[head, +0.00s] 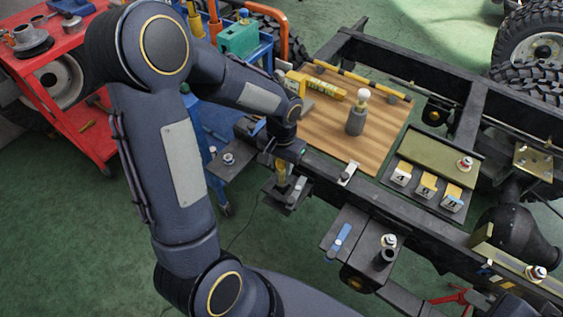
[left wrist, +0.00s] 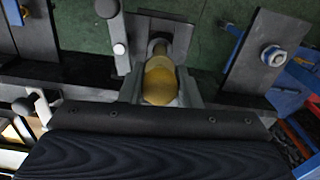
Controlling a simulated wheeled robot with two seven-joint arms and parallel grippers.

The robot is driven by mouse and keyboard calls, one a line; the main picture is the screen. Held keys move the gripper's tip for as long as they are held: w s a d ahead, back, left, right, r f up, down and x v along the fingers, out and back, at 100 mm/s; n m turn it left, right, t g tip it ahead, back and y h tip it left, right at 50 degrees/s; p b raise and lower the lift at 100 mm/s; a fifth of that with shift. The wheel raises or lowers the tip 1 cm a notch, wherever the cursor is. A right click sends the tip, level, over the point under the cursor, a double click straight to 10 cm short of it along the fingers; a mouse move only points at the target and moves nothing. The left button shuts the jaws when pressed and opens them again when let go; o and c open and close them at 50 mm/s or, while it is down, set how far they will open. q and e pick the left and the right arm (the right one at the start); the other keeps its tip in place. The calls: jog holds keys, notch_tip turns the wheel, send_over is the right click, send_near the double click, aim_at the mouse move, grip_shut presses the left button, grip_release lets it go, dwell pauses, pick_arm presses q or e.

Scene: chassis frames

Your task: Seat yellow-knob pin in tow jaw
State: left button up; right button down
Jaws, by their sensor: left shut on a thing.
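My left gripper (head: 285,165) reaches down at the near side of the chassis frame, left of centre in the head view. It is shut on the yellow-knob pin (left wrist: 160,82). The round yellow knob sits between the fingers in the left wrist view, with a narrower brass-coloured part beyond it. In the head view a yellow bit of the pin (head: 281,172) shows just under the gripper. A dark bracket that looks like the tow jaw (head: 285,199) is directly below, and its plate shows in the left wrist view (left wrist: 138,32). I cannot tell how deep the pin's lower end sits. My right gripper is not in view.
A wooden board (head: 325,125) on the frame carries a grey cylinder (head: 355,122) with a white ball on top. Dark side plates (head: 232,163) (head: 350,235) flank the bracket. A red cart (head: 60,60) stands at far left.

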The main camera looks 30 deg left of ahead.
aim_at(282, 174)
pick_arm(q)
jog(key=shift+f+b, duration=2)
jog(key=shift+f, duration=0.4)
dwell(0.6)
jog(key=o, duration=1)
jog(key=shift+o, duration=0.2)
jog(key=shift+r, duration=0.1)
jog(key=shift+r+p, duration=1.25)
jog(key=shift+r, duration=0.2)
notch_tip(282, 174, up, 5)
jog(key=p, duration=0.4)
